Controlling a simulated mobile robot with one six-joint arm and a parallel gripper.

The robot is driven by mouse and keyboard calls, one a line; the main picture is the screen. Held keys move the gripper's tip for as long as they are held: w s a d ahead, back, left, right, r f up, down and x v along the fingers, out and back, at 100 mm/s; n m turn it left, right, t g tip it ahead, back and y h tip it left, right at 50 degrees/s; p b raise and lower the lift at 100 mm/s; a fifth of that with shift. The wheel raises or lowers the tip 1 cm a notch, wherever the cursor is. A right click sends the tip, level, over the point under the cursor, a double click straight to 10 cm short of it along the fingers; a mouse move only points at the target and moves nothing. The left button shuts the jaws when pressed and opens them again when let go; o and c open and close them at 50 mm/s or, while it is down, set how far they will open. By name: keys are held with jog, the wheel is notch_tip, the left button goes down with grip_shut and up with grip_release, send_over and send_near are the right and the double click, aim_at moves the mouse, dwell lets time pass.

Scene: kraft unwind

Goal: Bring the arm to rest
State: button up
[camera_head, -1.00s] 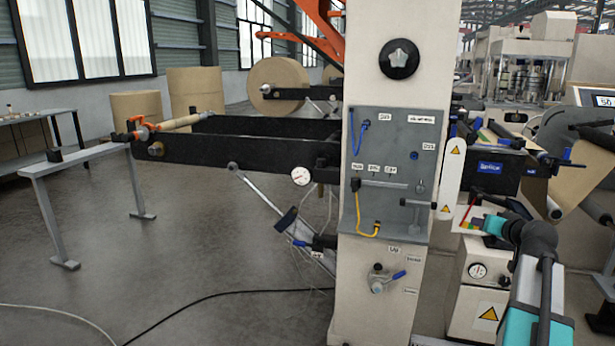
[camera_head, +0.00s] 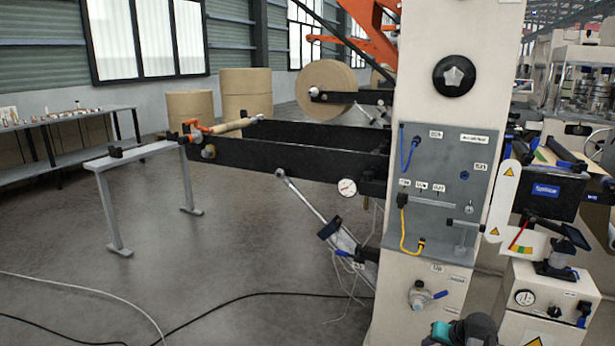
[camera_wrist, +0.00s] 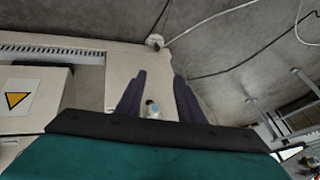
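My gripper (camera_wrist: 158,97) shows in the wrist view with its two dark fingers apart and nothing held between them. A small pale and blue part (camera_wrist: 152,108) shows in the gap between the fingers, beyond them; I cannot tell what it is. In the head view only a teal and dark piece of my arm (camera_head: 465,331) shows at the bottom edge, in front of the foot of the white machine column (camera_head: 433,75).
A grey panel (camera_head: 438,232) with blue and yellow cables is on the column. A cabinet with a gauge (camera_head: 530,300) stands at right.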

jog(key=s+a+f+n+g+p, duration=0.2)
jog(key=s+a+f+g+p, duration=0.3)
jog(key=s+a+f, duration=1.15)
jog(key=s+a+f+n+g+p, duration=0.1)
jog(key=s+a+f+g, duration=0.1)
jog(key=s, duration=0.9)
jog(key=s+a+f+n+g+h, duration=0.1)
jog(key=s+a+f+g, duration=0.2)
jog(key=s, duration=0.8)
jog(key=shift+s+a+g+p, duration=0.15)
jog(key=shift+a+g+p, duration=0.2)
jog(key=shift+a+g, duration=0.3)
jog(key=shift+d, duration=0.1)
